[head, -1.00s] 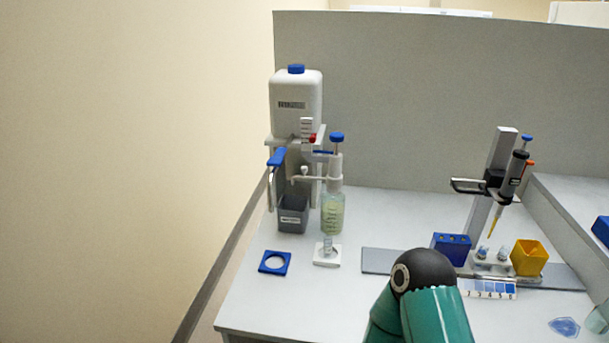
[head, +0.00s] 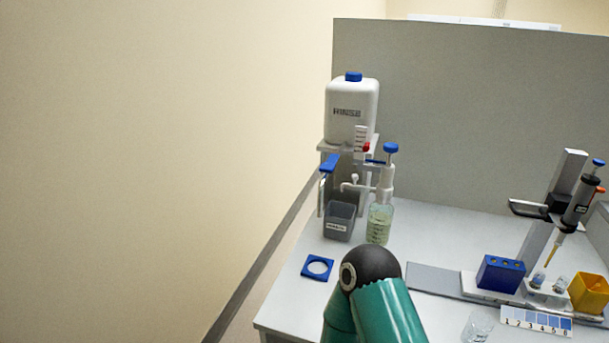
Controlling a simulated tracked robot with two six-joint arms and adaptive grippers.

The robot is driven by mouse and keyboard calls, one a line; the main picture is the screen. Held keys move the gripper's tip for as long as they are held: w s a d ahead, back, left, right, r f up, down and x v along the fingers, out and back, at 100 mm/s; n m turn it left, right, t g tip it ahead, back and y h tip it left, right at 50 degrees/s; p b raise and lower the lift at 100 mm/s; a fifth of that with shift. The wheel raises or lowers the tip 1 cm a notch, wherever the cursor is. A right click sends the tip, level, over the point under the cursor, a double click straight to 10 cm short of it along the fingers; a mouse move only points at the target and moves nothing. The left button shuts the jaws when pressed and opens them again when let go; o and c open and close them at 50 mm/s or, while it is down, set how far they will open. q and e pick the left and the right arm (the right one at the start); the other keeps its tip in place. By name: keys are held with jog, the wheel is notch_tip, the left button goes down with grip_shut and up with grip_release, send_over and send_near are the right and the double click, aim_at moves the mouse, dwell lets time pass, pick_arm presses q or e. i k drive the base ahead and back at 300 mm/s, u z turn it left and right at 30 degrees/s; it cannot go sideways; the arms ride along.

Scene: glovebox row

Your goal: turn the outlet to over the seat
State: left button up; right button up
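The clear bottle (head: 379,224) with pale green liquid stands on the bench and carries a white pump dispenser (head: 387,182) with a blue knob. Its thin white outlet (head: 352,186) points left, and its tip appears above the grey bin (head: 338,230); I cannot tell the exact depth. The white seat with a small vial, in front of the bottle in the earlier frame, is now hidden behind the black joint of my green arm. Neither gripper is in view.
A white canister (head: 350,112) on a stand with a blue lever (head: 329,163) is behind. A blue rack (head: 500,273), yellow bin (head: 588,293), pipette stand (head: 552,213) and glass (head: 478,326) are right.

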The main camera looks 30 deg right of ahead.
aim_at(355, 177)
jog(key=u, duration=0.65)
jog(key=k, duration=1.75)
jog(key=z, duration=0.8)
jog(key=i, duration=1)
jog(key=u, duration=0.05)
